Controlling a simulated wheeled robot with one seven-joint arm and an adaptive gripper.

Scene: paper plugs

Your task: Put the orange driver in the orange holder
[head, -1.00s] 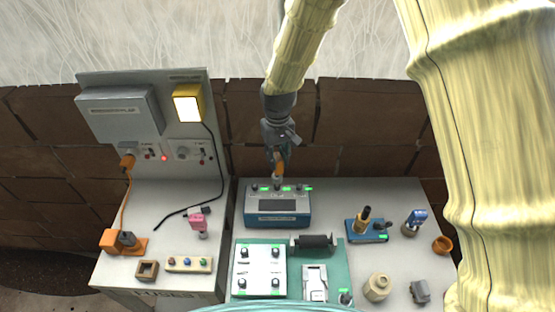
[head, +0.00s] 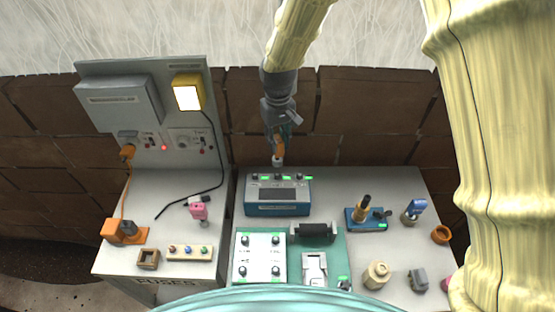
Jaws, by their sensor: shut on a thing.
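My gripper (head: 279,130) is in the upper middle of the head view, shut on the orange driver (head: 280,147). The driver hangs roughly upright with its pale lower end down. In the picture it is just above the back edge of the blue-grey device, apart from it as far as I can tell. The orange holder (head: 441,235) is a small round open cup at the right end of the bench, well to the right of my gripper. It looks empty.
The blue-grey device (head: 277,209) with knobs stands below my gripper. A blue-handled tool (head: 415,207) stands beside the orange holder. A blue block (head: 369,226) with a dark peg, a beige jar (head: 376,276) and a grey block (head: 419,280) stand nearby.

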